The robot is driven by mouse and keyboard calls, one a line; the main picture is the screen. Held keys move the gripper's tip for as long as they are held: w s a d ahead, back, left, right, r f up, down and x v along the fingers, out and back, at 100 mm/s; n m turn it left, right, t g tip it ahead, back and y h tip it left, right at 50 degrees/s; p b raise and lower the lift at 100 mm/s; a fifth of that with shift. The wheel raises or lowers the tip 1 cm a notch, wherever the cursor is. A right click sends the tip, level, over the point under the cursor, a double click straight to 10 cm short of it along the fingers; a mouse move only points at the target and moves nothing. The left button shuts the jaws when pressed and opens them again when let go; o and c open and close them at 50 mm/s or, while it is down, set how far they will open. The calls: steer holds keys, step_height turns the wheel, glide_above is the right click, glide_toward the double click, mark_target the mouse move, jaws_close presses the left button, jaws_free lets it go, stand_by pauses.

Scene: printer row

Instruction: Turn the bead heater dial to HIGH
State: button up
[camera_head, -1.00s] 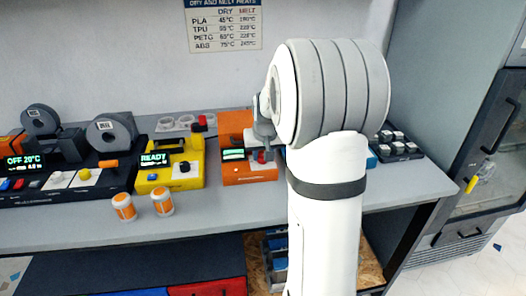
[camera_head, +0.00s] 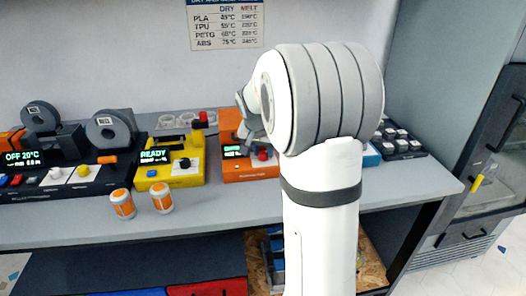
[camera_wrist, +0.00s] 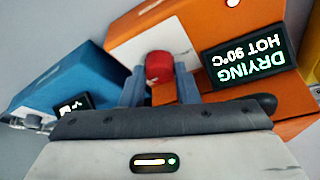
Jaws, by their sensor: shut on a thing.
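An orange machine (camera_head: 245,170) stands on the bench, with a red dial (camera_head: 263,154) on its front and a small lit screen beside it. In the wrist view the red dial (camera_wrist: 159,66) sits between the two blue-grey fingers of my gripper (camera_wrist: 160,82), which is shut on it. The screen (camera_wrist: 245,60) appears upside down there and reads DRYING HOT 90°C. No HIGH mark or dial pointer can be made out. In the head view my wrist and arm hide part of the machine's right side.
A blue machine (camera_wrist: 70,85) stands close beside the orange one. A yellow machine (camera_head: 172,165) reads READY, and a black unit (camera_head: 65,180) with spools is at the left. Two orange-white jars (camera_head: 142,202) stand near the front edge. A wall chart (camera_head: 226,24) hangs above.

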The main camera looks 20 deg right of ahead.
steer(key=o, duration=1)
steer(key=shift+r, duration=0.1)
steer(key=p+v, duration=0.4)
steer(key=v, duration=0.4)
